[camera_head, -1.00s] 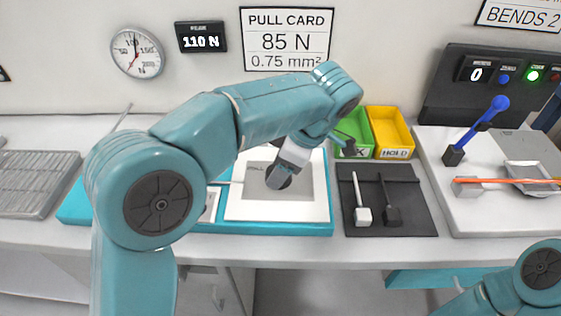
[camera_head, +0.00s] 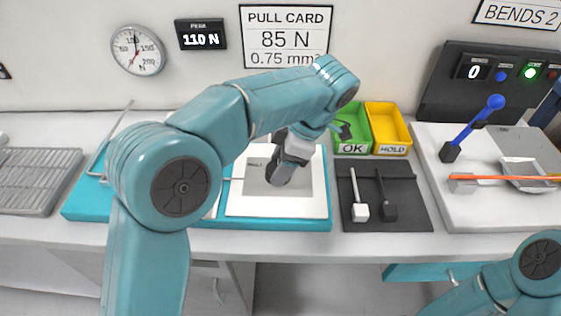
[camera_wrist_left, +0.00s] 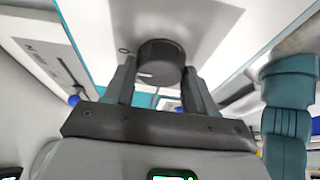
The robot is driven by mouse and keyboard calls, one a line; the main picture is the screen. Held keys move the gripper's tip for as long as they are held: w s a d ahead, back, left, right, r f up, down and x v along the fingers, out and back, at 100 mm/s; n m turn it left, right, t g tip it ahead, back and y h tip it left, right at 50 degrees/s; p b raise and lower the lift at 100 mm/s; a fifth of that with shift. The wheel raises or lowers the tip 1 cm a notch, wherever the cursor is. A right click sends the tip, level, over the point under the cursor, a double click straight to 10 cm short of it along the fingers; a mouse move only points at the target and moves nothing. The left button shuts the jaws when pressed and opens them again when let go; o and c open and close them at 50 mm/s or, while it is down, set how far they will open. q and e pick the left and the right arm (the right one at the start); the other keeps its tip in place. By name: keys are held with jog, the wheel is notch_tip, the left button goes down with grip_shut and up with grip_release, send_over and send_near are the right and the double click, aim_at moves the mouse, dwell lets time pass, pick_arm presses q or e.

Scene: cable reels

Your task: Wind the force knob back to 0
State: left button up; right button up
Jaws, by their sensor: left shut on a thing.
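The force knob (camera_wrist_left: 158,62) is a dark round knob on a pale panel in the left wrist view. A pale mark shows on its lower left edge, and a 0 is printed on the panel to its left. My left gripper (camera_wrist_left: 161,72) is shut on the knob, one finger on each side. In the head view my left gripper (camera_head: 285,165) is over the grey plate of the teal-edged white unit (camera_head: 240,207) and hides the knob there. The wall display (camera_head: 201,34) reads PEAK 110 N. My right gripper is out of view.
The pull card (camera_head: 286,38) reads 85 N, 0.75 mm². A round gauge (camera_head: 137,50) hangs at left. Green OK (camera_head: 352,148) and yellow HOLD (camera_head: 392,150) bins stand behind a dark mat (camera_head: 410,212) with two tools. A bend tester (camera_head: 470,212) with a blue lever is right.

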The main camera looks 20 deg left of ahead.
pick_arm(q)
jog(key=o, duration=1)
jog(key=shift+o, duration=0.2)
jog(key=p+v, duration=0.8)
jog(key=v, duration=0.8)
jog(key=shift+r, duration=0.1)
